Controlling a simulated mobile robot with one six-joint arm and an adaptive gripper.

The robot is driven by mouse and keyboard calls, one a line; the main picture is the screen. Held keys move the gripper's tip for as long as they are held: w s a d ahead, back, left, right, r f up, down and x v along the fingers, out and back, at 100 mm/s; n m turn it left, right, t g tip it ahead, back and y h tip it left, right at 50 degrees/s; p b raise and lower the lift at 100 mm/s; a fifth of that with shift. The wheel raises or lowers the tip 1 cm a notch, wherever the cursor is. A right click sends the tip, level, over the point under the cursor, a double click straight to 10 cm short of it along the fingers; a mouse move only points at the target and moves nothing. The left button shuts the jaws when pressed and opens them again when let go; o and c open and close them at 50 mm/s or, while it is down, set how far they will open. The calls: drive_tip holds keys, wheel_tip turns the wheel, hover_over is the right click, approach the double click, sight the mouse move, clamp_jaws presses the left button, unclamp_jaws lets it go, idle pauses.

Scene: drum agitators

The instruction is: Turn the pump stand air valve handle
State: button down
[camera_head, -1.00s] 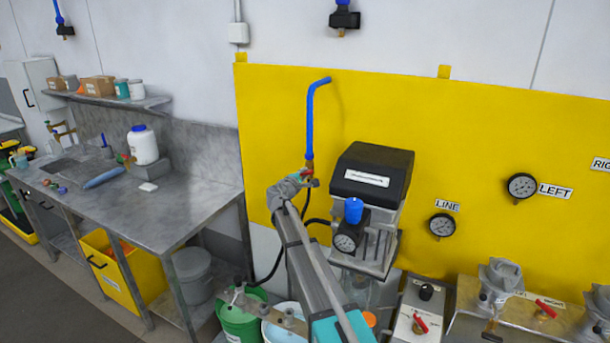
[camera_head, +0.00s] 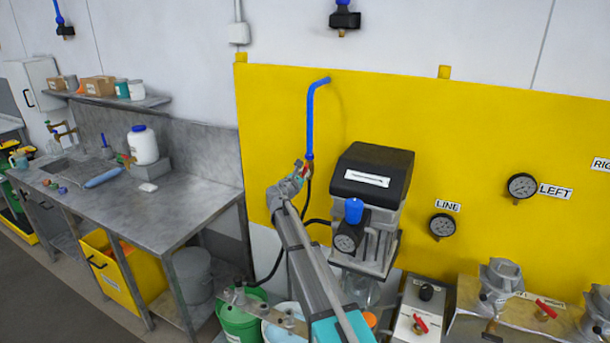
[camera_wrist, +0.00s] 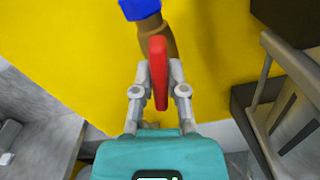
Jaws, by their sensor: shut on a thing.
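The red air valve handle (camera_wrist: 158,72) sits between the two fingers of my gripper (camera_wrist: 159,88) in the wrist view. My gripper is shut on it. Behind the handle is the brass valve body (camera_wrist: 152,32), below the blue air pipe (camera_wrist: 140,8). In the head view the blue pipe (camera_head: 311,115) runs down the yellow panel to the valve. There my gripper (camera_head: 302,173) is at the pipe's lower end and mostly hides the small red handle.
The black-topped pump stand (camera_head: 372,172) is close to the right of my arm. A steel bench (camera_head: 165,210) stands at left. Gauges (camera_head: 522,186) are on the yellow panel (camera_head: 450,120). A green bucket (camera_head: 240,322) is below.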

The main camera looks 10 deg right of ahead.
drive_tip(key=shift+s+f+n, duration=0.1)
drive_tip(key=shift+s+n, duration=0.05)
drive_tip(key=shift+n, duration=1.35)
drive_tip(key=c, duration=0.7)
unclamp_jaws()
drive_tip(key=shift+d, duration=0.1)
drive_tip(key=shift+o, duration=0.2)
drive_tip(key=v, duration=1.2)
